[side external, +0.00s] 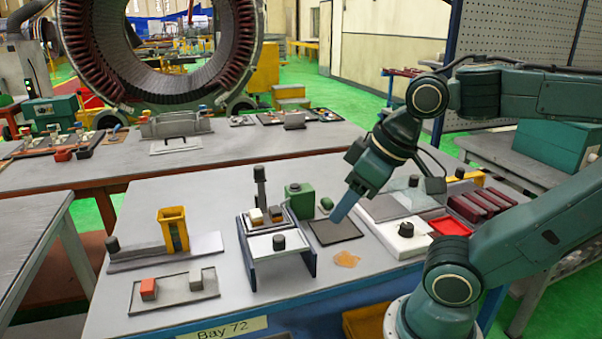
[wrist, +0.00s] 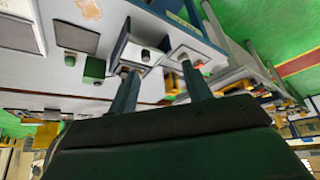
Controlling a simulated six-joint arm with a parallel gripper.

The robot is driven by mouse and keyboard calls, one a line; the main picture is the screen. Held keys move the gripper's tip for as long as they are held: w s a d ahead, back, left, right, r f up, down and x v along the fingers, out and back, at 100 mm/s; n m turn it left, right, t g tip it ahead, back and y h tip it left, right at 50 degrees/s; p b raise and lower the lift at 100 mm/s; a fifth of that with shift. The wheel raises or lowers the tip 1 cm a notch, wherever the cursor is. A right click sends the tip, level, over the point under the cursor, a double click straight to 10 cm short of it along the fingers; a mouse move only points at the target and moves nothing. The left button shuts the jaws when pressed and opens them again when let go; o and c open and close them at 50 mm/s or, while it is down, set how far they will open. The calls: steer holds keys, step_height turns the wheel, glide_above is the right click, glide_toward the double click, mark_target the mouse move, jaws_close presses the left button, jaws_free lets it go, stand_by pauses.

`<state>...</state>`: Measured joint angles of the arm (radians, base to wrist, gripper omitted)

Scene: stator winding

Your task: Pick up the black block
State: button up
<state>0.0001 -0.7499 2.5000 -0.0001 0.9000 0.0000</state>
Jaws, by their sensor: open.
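A small open tray (side external: 248,221) on a raised stand with blue sides (side external: 252,270) holds small white, tan and dark blocks. The dark block (side external: 276,211) sits at the tray's right side; it is too small to be sure that it is the black block. My gripper (side external: 340,216) points down over a dark flat pad (side external: 336,233), right of the stand. In the wrist view my gripper (wrist: 158,68) has its two fingers wide apart with nothing held between them. The pad also shows in the wrist view (wrist: 77,38).
A white fixture with a black knob (side external: 405,230) and a red tray (side external: 450,226) lie to the right. A yellow holder (side external: 173,229) and a plate with red and grey blocks (side external: 175,295) are left. An orange patch (side external: 346,260) marks the front.

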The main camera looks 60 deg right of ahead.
steer(key=w+d+n+g+y, duration=0.1)
steer(key=w+d+n, duration=0.4)
steer(key=w, duration=0.4)
steer(key=w+d+n+g+y, duration=0.1)
steer(key=w+d+n, duration=0.1)
steer(key=w+d, duration=0.65)
steer(key=w+d+f+n+y, duration=0.1)
steer(key=w+d+f+n, duration=0.15)
steer(key=d+f, duration=0.4)
glide_above(275, 212)
steer(key=s+d, duration=0.1)
steer(key=d, duration=0.2)
steer(key=shift+d+f, duration=0.1)
steer(key=shift+f, duration=3.15)
